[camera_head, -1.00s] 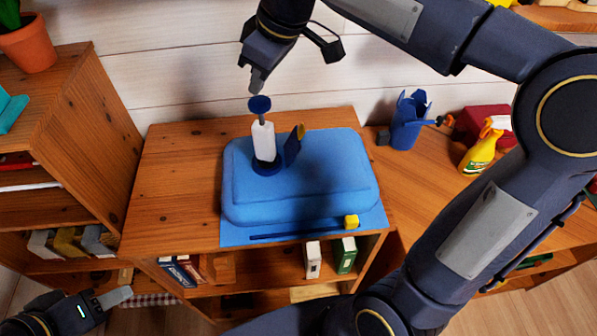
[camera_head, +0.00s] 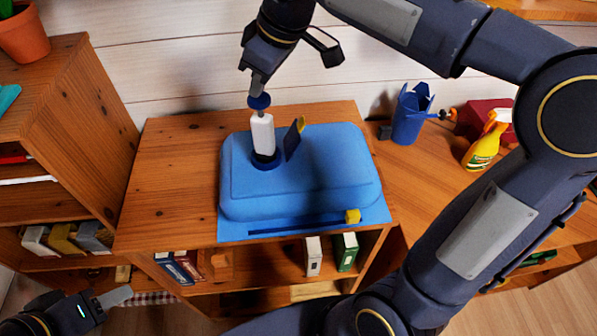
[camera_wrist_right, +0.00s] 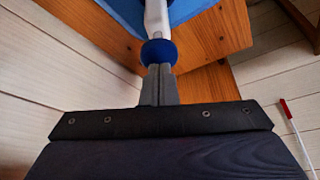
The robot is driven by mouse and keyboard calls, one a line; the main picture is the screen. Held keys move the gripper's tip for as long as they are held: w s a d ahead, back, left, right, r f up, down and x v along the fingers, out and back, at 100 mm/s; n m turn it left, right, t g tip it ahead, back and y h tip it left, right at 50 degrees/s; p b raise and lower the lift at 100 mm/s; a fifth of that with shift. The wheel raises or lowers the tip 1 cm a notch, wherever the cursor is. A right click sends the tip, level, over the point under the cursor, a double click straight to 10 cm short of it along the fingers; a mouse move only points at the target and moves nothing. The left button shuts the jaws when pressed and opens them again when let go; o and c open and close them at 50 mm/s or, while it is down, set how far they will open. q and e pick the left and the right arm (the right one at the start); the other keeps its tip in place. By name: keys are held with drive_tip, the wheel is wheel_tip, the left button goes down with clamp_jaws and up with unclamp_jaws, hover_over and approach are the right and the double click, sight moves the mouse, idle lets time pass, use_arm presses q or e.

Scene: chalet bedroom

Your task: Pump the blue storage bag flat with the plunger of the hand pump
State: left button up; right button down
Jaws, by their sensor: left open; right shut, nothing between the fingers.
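The blue storage bag (camera_head: 330,185) lies puffed up on the wooden cabinet top. The hand pump (camera_head: 263,135), with a white body and a dark blue base, stands upright on it. Its blue plunger knob (camera_head: 259,101) sits at the top on a short length of grey rod. My right gripper (camera_head: 256,90) is shut and empty, pointing down with its fingertips at the knob. In the right wrist view the knob (camera_wrist_right: 158,53) is right at the tips of the fingers (camera_wrist_right: 158,75). My left gripper (camera_head: 118,296) is open at the lower left, far from the bag.
A dark blue flap (camera_head: 292,140) stands beside the pump. A yellow slider (camera_head: 352,216) sits on the bag's front strip. A blue cup (camera_head: 411,115) and a yellow spray bottle (camera_head: 486,142) stand to the right. The cabinet top's left part is clear.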

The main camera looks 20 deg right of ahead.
sight(263, 97)
drive_tip(key=shift+f+b, duration=1.3)
drive_tip(key=shift+f, duration=0.7)
wheel_tip(263, 97, up, 5)
drive_tip(key=p, duration=0.4)
drive_tip(key=shift+p, duration=0.4)
drive_tip(key=shift+f, duration=0.1)
drive_tip(key=shift+f+b, duration=2.25)
drive_tip(key=shift+f, duration=0.55)
drive_tip(key=shift+r+p, duration=2.25)
drive_tip(key=shift+r, duration=0.2)
drive_tip(key=shift+r, duration=0.1)
wheel_tip(263, 97, up, 6)
drive_tip(key=p, duration=0.5)
drive_tip(key=shift+p, duration=0.4)
